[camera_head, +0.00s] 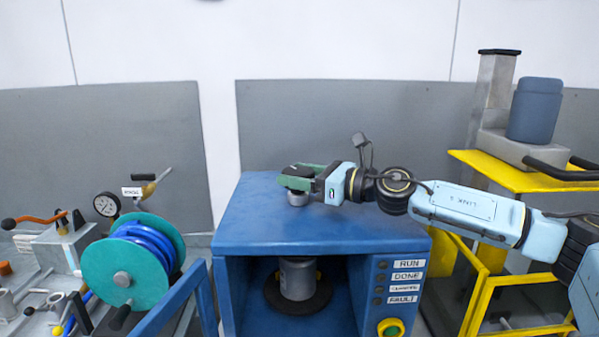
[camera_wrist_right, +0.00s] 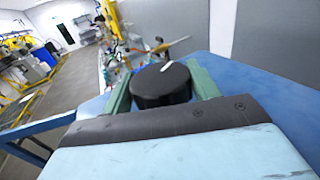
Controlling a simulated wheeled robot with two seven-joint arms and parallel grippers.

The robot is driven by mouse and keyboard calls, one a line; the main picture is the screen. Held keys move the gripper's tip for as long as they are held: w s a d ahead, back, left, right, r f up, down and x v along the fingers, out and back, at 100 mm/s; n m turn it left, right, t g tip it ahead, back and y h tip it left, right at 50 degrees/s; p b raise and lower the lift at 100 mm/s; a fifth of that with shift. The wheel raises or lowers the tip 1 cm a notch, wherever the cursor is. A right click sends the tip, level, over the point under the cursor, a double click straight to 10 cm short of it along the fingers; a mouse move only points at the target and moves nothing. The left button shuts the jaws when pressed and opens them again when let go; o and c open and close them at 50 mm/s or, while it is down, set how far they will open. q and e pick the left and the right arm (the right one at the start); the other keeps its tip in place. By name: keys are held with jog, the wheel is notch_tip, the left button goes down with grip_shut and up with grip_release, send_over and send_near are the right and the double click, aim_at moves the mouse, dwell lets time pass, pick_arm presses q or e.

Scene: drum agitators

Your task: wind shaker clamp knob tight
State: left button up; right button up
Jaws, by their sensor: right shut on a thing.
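The shaker (camera_head: 262,222) is a blue cabinet with an open front. A grey can (camera_head: 297,278) stands inside on a dark round plate. The clamp knob is black and round with a white mark on top; it shows in the right wrist view (camera_wrist_right: 161,86). It sits above a silver collar (camera_head: 297,198) on the cabinet top. My right gripper (camera_head: 297,178) reaches in from the right and is shut on the knob, with its green fingers on either side of it. The fingers partly hide the knob in the head view. My left gripper is not in view.
A panel of labelled lamps (camera_head: 401,280) and a green button (camera_head: 391,328) are on the cabinet's right front. A teal hose reel (camera_head: 113,262) stands at left. A yellow stand (camera_head: 500,173) carries a blue-grey container (camera_head: 535,108) at right. The cabinet top is otherwise clear.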

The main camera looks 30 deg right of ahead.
jog(key=o, duration=1)
jog(key=shift+c, duration=0.2)
jog(key=shift+s, duration=0.1)
